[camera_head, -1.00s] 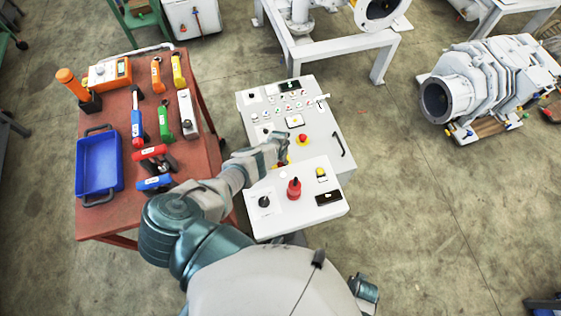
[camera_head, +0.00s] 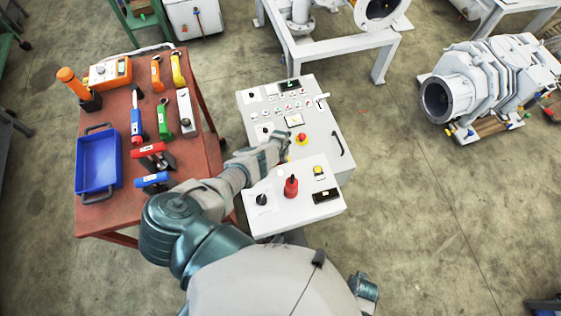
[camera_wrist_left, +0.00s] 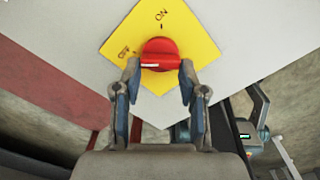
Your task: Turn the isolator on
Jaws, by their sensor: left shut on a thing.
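The isolator is a red rotary knob (camera_wrist_left: 160,54) on a yellow plate (camera_wrist_left: 190,28) marked ON and OFF, seen in the left wrist view. A white mark on the knob points left, on the OFF side; the ON label is straight above the knob. My left gripper (camera_wrist_left: 159,72) is shut on the knob, one finger at each side.
A lower panel carries a red knob (camera_head: 291,186), a black knob (camera_head: 261,199) and a yellow button (camera_head: 318,170). A red table (camera_head: 200,165) with tools and a blue tray (camera_head: 98,137) stands left.

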